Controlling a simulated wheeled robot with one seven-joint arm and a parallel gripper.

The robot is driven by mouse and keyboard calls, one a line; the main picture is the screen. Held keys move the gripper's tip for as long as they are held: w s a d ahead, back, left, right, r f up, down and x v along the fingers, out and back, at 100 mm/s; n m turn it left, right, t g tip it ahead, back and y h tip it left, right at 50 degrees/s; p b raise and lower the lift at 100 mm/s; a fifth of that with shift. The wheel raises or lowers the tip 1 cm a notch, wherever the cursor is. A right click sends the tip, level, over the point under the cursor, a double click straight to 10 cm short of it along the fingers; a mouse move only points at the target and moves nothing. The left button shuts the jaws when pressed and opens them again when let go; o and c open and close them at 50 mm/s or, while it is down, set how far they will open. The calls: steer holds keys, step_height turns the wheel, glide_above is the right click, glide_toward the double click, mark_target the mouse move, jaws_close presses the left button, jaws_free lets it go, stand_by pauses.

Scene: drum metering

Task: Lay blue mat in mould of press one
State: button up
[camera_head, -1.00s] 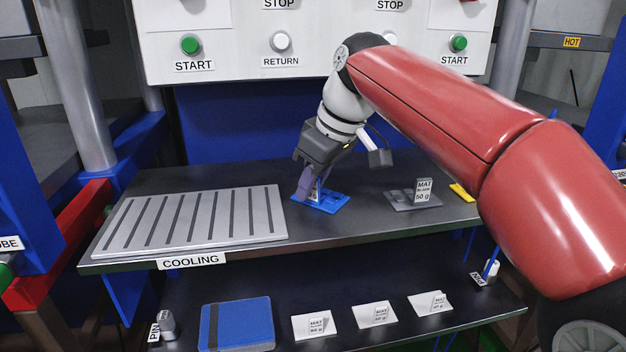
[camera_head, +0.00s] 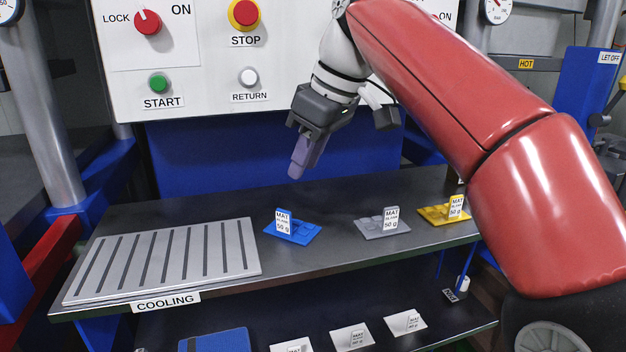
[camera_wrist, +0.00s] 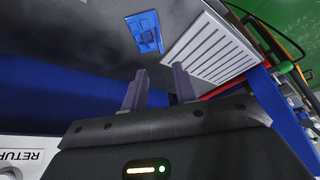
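The blue mat (camera_head: 300,235) lies flat on the dark shelf, right of the cooling rack, with a white tag reading MAT 50 g standing up on it. It also shows in the wrist view (camera_wrist: 140,26). My gripper (camera_head: 297,174) is above and behind the mat, clear of it, with its fingers pointing down. In the wrist view its two fingers (camera_wrist: 158,84) stand apart with nothing between them. The mould of a press cannot be made out in these views.
A grey mat (camera_head: 372,229) and a yellow mat (camera_head: 436,215) with tags lie further right. The slotted cooling rack (camera_head: 165,258) fills the shelf's left. A white control panel (camera_head: 200,75) stands behind. White tagged pads (camera_head: 351,338) lie on the lower shelf.

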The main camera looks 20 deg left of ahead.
steer(key=shift+r, duration=0.15)
steer(key=s+d+f+m+t+h, duration=0.1)
steer(key=s+d+f+m, duration=0.2)
steer(key=d+f, duration=0.3)
steer(key=s+d+f+m+t+h, duration=0.1)
steer(key=s+d+f+m, duration=0.3)
steer(key=d, duration=0.7)
steer(key=s+d+f+m+t+h, duration=0.2)
steer(key=s+d+f+m, duration=0.2)
steer(key=d+f, duration=0.4)
steer(key=shift+d+m, duration=0.15)
steer(key=shift+m, duration=0.65)
steer(key=shift+o, duration=0.5)
steer(key=s+d+f+m, duration=0.2)
steer(key=s+d+f, duration=0.2)
steer(key=f, duration=0.2)
steer(key=shift+s+f+m+t, duration=0.3)
steer(key=shift+f, duration=0.05)
steer(key=shift+s+d+f, duration=0.15)
steer(key=shift+s+f, duration=0.05)
steer(key=shift+f, duration=0.2)
